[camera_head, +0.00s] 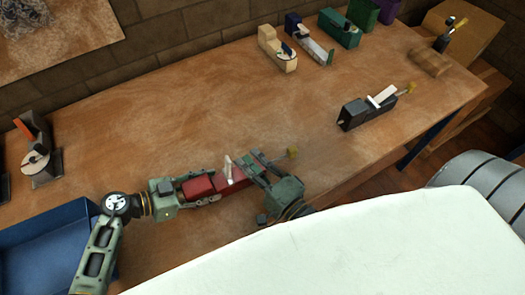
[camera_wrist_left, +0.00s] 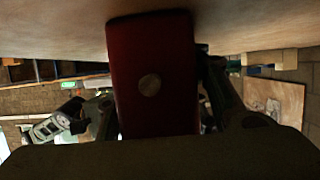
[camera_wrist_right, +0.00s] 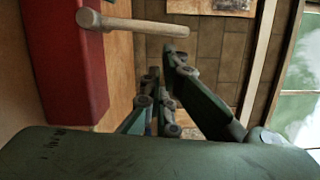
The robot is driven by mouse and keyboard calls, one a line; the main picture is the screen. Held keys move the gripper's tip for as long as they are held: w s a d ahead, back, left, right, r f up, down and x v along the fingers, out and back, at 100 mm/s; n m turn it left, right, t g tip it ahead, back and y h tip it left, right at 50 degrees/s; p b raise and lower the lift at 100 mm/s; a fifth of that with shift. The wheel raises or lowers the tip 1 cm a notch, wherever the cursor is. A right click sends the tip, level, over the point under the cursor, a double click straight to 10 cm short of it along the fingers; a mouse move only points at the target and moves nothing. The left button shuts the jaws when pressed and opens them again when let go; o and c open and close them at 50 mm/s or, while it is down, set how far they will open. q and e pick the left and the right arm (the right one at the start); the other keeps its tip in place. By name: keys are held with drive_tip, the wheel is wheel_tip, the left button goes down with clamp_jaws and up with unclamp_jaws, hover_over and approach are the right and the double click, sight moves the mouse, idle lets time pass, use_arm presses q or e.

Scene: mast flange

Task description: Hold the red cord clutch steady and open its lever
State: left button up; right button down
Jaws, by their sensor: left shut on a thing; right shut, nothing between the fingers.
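The red cord clutch (camera_head: 202,187) lies on the wooden bench near its front edge. My left gripper (camera_head: 184,192) is shut on its left end. In the left wrist view the red body (camera_wrist_left: 153,60), with a round grey disc, sits between the fingers (camera_wrist_left: 155,110). The pale lever (camera_head: 228,168) stands up from the clutch; in the right wrist view the lever (camera_wrist_right: 135,23) sticks out from the red side. My right gripper (camera_head: 258,165) is shut and empty, just right of the lever. Its fingertips (camera_wrist_right: 160,75) appear apart from the lever.
A black clutch with a white lever (camera_head: 368,108) stands farther right. Cream (camera_head: 277,47), green (camera_head: 338,28) and other devices line the back. A blue tray (camera_head: 45,245) is at the lower left, and an orange-levered device (camera_head: 38,150) is at the left. The bench middle is clear.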

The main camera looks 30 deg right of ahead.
drive_tip(key=shift+a, duration=0.15)
use_arm(q)
drive_tip(key=shift+d, duration=0.1)
use_arm(e)
drive_tip(key=shift+a+r, duration=0.25)
drive_tip(key=shift+a, duration=0.25)
drive_tip(key=shift+a+r, duration=0.2)
drive_tip(key=shift+a, duration=0.3)
drive_tip(key=shift+d, duration=0.1)
drive_tip(key=d, duration=0.3)
drive_tip(key=shift+d, duration=0.35)
drive_tip(key=v, duration=1)
drive_tip(key=shift+d, duration=0.25)
